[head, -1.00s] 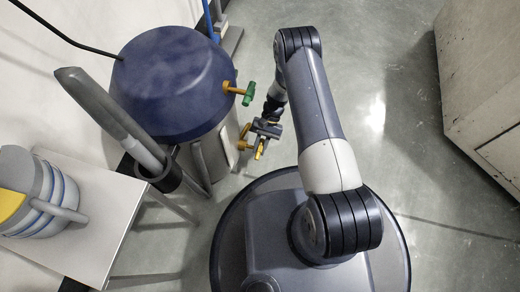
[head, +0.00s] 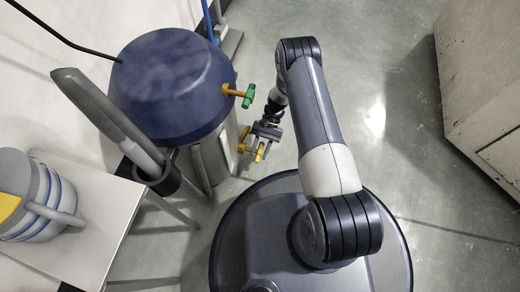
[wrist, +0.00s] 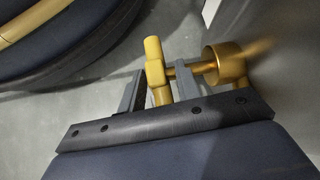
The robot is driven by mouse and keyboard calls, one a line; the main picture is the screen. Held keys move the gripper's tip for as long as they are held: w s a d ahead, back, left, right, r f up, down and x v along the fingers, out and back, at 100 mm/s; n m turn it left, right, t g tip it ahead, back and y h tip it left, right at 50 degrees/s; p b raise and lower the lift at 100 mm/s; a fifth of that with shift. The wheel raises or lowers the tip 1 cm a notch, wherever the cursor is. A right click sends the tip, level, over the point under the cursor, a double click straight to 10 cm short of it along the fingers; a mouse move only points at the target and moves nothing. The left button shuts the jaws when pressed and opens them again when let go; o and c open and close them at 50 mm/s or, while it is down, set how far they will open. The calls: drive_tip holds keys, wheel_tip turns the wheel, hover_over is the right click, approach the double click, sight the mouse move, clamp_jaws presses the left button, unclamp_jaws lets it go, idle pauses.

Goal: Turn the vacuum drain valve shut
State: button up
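The vacuum (head: 172,85) is a blue domed tank on a metal body, left of my arm in the head view. Low on its side is a valve with a yellow T-handle (wrist: 156,68), which I take for the drain valve. Its brass body (wrist: 226,64) shows at right in the wrist view. My gripper (head: 260,151) is at this handle, one finger on each side. The fingers look open, with a narrow gap beside the handle; firm contact cannot be seen. The fingers partly hide the handle's lower end and stem.
A green-handled valve (head: 248,96) sticks out of the tank above my gripper. A white table (head: 115,215) with a grey-and-yellow container (head: 40,200) stands at left. A grey wand (head: 110,115) leans in a black holder. A pale cabinet (head: 485,80) stands far right; open floor lies between.

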drive_tip(key=shift+o, duration=0.6)
drive_tip(key=shift+r, duration=0.1)
drive_tip(key=shift+w+d+r, duration=0.15)
drive_tip(key=shift+w+r, duration=0.1)
drive_tip(key=shift+w, duration=0.05)
drive_tip(key=p+v, duration=0.2)
drive_tip(key=v, duration=0.8)
drive_tip(key=shift+p, duration=0.4)
drive_tip(key=shift+s, duration=0.1)
drive_tip(key=b+x, duration=0.3)
drive_tip(key=x, duration=0.8)
drive_tip(key=shift+f, duration=0.2)
drive_tip(key=shift+r+t, duration=0.2)
drive_tip(key=shift+t, duration=0.1)
